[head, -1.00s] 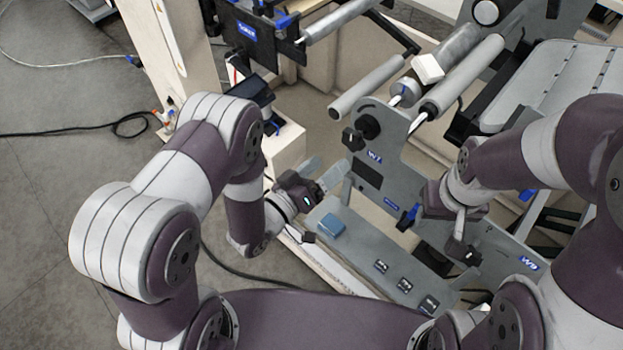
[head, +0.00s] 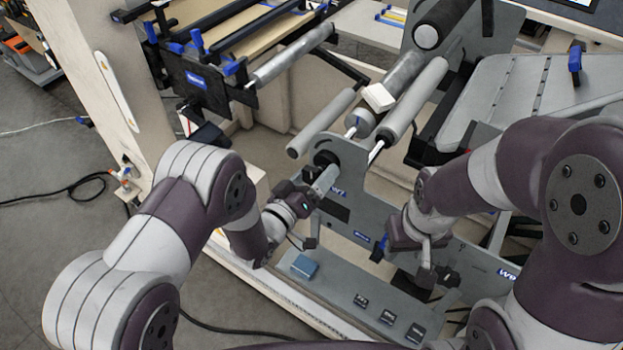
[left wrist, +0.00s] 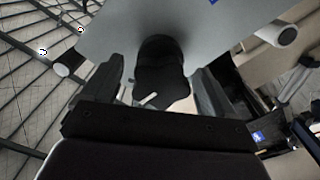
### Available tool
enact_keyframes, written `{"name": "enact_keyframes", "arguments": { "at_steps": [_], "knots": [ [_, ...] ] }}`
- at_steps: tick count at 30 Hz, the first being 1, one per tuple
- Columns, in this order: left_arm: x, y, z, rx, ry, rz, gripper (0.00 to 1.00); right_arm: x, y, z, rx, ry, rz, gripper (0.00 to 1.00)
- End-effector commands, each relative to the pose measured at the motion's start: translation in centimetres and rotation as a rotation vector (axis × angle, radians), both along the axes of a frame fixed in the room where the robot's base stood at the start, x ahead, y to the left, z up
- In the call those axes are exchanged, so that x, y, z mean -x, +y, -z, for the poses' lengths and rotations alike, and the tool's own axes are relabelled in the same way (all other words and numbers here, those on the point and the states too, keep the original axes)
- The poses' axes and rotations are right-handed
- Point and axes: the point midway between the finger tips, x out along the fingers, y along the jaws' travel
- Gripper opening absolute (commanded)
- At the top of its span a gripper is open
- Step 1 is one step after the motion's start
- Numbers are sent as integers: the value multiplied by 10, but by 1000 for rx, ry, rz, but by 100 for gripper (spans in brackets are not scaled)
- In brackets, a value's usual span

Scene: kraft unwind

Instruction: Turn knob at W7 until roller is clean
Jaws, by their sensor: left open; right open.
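The black knob (head: 325,158) sits on the grey side plate (head: 377,205), above a blue label that appears to read W7 (head: 338,191). My left gripper (head: 322,180) is at this knob and partly covers it in the head view. In the left wrist view the knob (left wrist: 160,72), with a white pointer mark, lies between my open left fingers, with gaps on both sides. Grey rollers (head: 415,100) run behind the plate, with a white block (head: 378,97) against them. Whether a roller is clean cannot be told. My right gripper (head: 427,258) is open and empty low before the plate.
A blue block (head: 304,267) lies on the grey ledge (head: 335,290) below, beside several small black labelled pieces (head: 387,317). A black bracket with blue clamps (head: 195,80) stands at the upper left. A black cable (head: 75,190) lies on the floor at left.

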Motion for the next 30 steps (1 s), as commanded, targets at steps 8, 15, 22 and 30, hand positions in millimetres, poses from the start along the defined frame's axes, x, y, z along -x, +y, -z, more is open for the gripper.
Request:
{"name": "enact_keyframes", "arguments": {
  "at_steps": [8,15,22,30],
  "knots": [
    [0,0,0,-1,-1,0,32,0,0,0,0,0,0,47],
    [0,0,3,-244,-178,-1,31,0,0,14,0,0,0,47],
    [0,0,2,-392,-285,0,32,0,0,19,0,0,0,47],
    [0,0,2,-679,-493,-1,32,0,0,33,0,0,0,47]
  ]
}}
